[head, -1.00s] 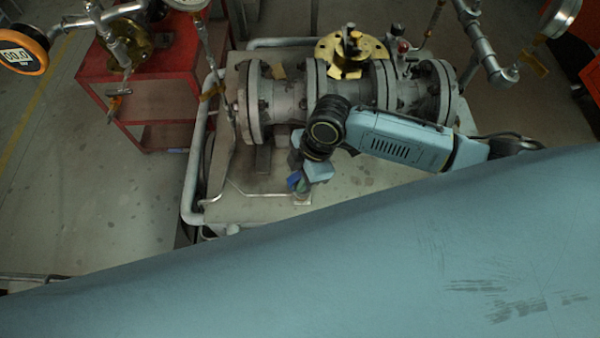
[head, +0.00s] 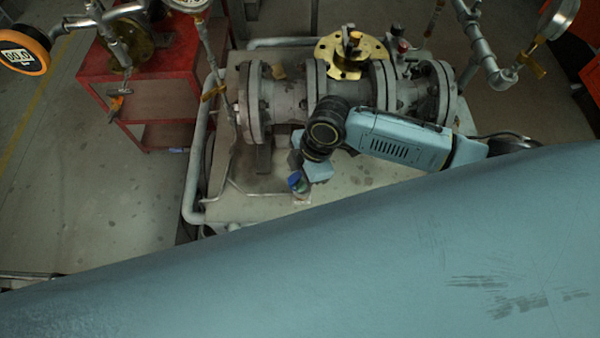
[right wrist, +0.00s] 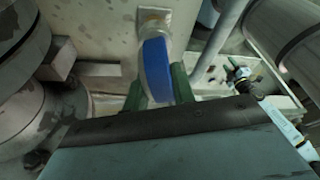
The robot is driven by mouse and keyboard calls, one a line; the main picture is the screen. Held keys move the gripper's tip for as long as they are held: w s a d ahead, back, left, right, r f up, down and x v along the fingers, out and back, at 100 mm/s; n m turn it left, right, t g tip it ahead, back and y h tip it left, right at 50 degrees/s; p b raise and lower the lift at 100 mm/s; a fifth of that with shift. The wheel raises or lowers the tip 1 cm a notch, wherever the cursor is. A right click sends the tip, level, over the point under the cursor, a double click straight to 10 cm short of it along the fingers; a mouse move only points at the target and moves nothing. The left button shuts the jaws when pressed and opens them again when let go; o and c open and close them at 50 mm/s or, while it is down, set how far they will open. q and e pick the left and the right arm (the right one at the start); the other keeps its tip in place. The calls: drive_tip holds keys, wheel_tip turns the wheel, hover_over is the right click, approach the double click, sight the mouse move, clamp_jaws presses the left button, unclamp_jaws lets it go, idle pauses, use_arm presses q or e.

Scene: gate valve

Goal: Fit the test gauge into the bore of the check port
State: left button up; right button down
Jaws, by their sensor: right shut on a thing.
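A round gauge with a blue rim (right wrist: 157,70), which I take for the test gauge, sits between the green fingers of my right gripper (right wrist: 160,88) in the right wrist view. The gripper is shut on it. In the head view the gauge (head: 298,181) is small, below my right wrist, at the front of the bench. It is just above or on a small pale block (head: 302,200); I cannot tell whether they touch. I cannot single out the check port with certainty. My left gripper is not in view.
A flanged grey valve body (head: 283,100) with a brass flange (head: 343,72) lies across the bench (head: 260,208) behind my right arm. Pipes with gauges (head: 557,18) rise on both sides. A red cart (head: 140,68) stands at the left. The bench front is mostly clear.

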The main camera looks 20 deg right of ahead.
drive_tip(key=shift+p, duration=0.3)
drive_tip(key=shift+f, duration=1.25)
idle(1.9)
drive_tip(key=c, duration=0.6)
unclamp_jaws()
drive_tip(key=shift+r, duration=0.15)
drive_tip(key=shift+r+p, duration=3.9)
drive_tip(key=shift+p, duration=0.1)
drive_tip(key=shift+s+f, duration=0.1)
